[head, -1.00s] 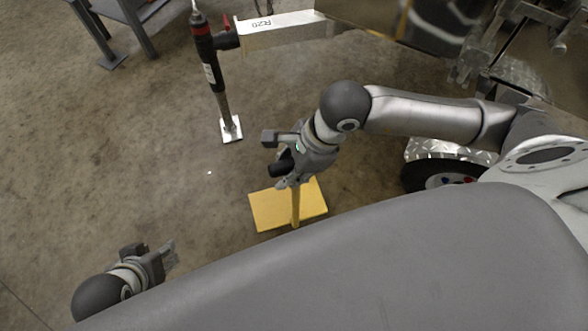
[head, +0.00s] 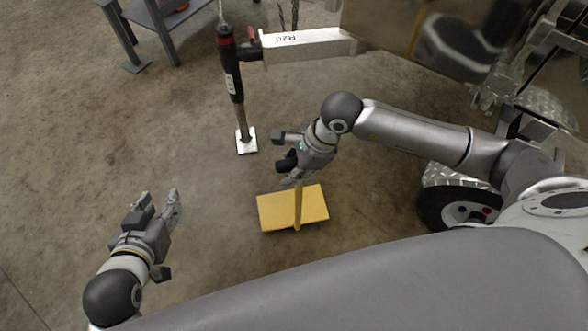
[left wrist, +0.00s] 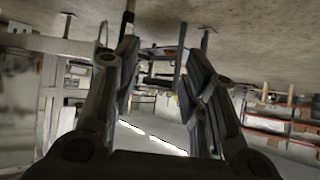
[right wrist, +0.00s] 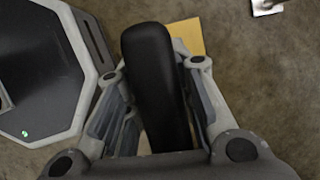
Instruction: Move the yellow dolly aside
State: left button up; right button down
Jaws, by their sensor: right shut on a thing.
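The yellow dolly (head: 275,212) has a flat yellow plate and a yellow post, low over the concrete floor in the middle of the head view. I cannot tell whether it touches the floor. My right gripper (head: 291,176) is shut on its black handle (right wrist: 157,80) at the top of the post. In the right wrist view the handle lies between the fingers, and a corner of the yellow plate shows behind. My left gripper (head: 172,208) is open and empty, left of the dolly and clear of it. Its spread fingers also show in the left wrist view (left wrist: 160,65).
A trailer's jack (head: 237,95) with a white foot plate stands just behind and left of the dolly, under the trailer tongue (head: 310,45). A wheel (head: 455,212) is to the right. A grey metal stand (head: 155,25) is at the top left. The left floor is clear.

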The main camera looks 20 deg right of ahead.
pick_arm(q)
jog(key=shift+w+d+r+t+h+b, duration=0.15)
jog(key=shift+w+d+r+t, duration=0.1)
jog(key=shift+w+r+t, duration=0.35)
jog(key=shift+w+d+r+t+h+b, duration=0.2)
jog(key=shift+w+r+t, duration=0.2)
jog(key=shift+r, duration=0.45)
jog(key=shift+w+d+r+t+h+b, duration=0.15)
jog(key=shift+w+d+r+t, duration=0.1)
jog(key=shift+w+r+t, duration=0.35)
pick_arm(e)
jog(key=shift+w+a+f, duration=0.1)
jog(key=shift+w+f, duration=0.1)
jog(key=shift+f, duration=0.45)
jog(key=shift+w+f, duration=0.2)
jog(key=shift+f, duration=0.45)
pick_arm(q)
jog(key=shift+s+r, duration=0.1)
pick_arm(e)
jog(key=c, duration=1.5)
grip_release()
jog(key=shift+s+f, duration=0.3)
jog(key=shift+f, duration=0.1)
jog(key=shift+o, duration=1.3)
jog(key=shift+r, duration=0.1)
